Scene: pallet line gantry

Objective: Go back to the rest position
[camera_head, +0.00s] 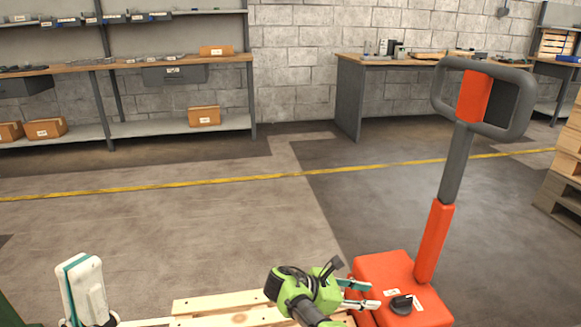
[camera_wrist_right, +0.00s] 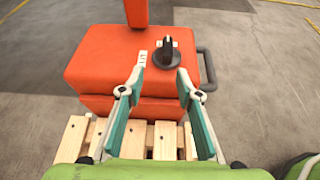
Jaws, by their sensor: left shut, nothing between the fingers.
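My left gripper (camera_head: 82,285) shows at the lower left of the head view, its pale fingers together with a teal strip between them. It points up and holds nothing. My right gripper (camera_head: 366,294) is at the bottom centre, with a green body and its fingers pointing right towards the red pallet truck. In the right wrist view the right gripper (camera_wrist_right: 160,85) is open, its two teal-padded fingers apart and nothing held between them.
The red pallet truck (camera_head: 388,276) stands at the lower right, its tall handle (camera_head: 456,170) upright. A wooden pallet (camera_head: 222,304) lies under my right arm. Stacked pallets (camera_head: 562,196) are at the right edge. Benches (camera_head: 390,62) line the back wall. Floor beyond the pallet is clear.

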